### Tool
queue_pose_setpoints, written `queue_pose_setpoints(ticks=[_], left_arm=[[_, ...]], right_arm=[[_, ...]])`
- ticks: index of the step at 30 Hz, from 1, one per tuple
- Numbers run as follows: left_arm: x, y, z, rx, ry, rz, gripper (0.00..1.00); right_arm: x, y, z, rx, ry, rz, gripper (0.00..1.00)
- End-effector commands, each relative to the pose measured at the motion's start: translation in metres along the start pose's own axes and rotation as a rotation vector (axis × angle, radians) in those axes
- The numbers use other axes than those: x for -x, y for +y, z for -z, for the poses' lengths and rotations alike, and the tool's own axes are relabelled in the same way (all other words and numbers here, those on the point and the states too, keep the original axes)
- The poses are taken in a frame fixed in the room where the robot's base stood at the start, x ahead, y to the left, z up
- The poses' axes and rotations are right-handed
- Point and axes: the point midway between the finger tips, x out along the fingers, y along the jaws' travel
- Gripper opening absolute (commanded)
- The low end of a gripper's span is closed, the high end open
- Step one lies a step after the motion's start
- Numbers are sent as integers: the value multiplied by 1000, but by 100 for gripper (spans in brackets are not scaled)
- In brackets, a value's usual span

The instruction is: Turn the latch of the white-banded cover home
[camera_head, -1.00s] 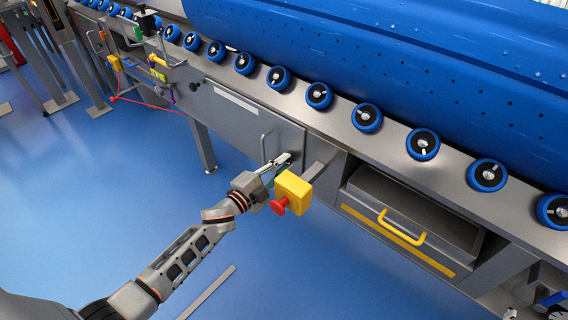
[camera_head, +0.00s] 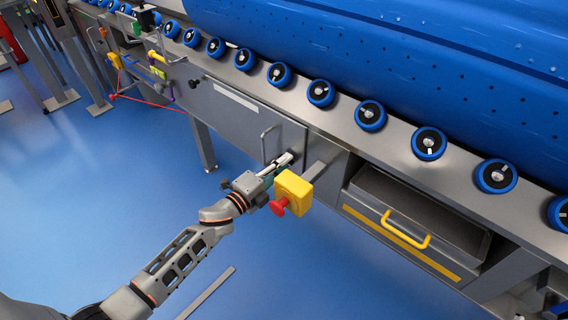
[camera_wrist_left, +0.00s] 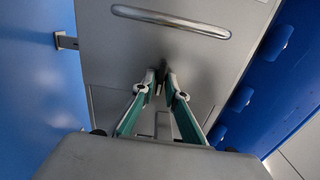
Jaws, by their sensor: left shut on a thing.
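The white-banded cover (camera_head: 228,122) is a grey panel in the machine's side, with a white strip (camera_head: 236,96) along its top and a bar handle (camera_head: 265,143) near its right edge. My left gripper (camera_head: 285,159) is at the lower right of this cover, shut on the small latch there. In the left wrist view the two fingertips (camera_wrist_left: 163,82) close together against the grey panel (camera_wrist_left: 120,62), below the bar handle (camera_wrist_left: 172,19). The latch is mostly hidden between the fingertips, so its angle cannot be told. My right gripper does not show.
A yellow box with a red button (camera_head: 292,187) sticks out just right of my left gripper. Further right is an open drawer (camera_head: 400,225) with a yellow handle (camera_head: 405,232). Blue rollers (camera_head: 321,93) line the ledge above.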

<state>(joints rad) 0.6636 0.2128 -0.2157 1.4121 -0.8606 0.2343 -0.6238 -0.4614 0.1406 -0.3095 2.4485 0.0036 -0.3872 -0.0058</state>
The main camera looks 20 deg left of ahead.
Motion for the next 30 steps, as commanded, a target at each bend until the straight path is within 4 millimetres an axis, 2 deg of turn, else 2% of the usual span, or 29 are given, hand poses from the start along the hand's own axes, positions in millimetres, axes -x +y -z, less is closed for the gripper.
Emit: queue_pose_setpoints(ticks=[7,8,9,19,22,26,30], left_arm=[[0,0,-1,-1,-2,-1,0],[0,0,-1,-1,-2,-1,21],[0,0,-1,-1,-2,-1,27],[1,0,0,1,-1,0,27],[7,1,-1,1,-1,-2,27],[24,1,0,0,0,-3,27],[53,2,-1,-1,-1,-3,27]], right_arm=[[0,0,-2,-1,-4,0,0],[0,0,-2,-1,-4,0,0],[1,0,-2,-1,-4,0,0],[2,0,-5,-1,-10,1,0],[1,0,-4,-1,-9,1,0],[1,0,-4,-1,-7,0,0],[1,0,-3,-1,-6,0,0]])
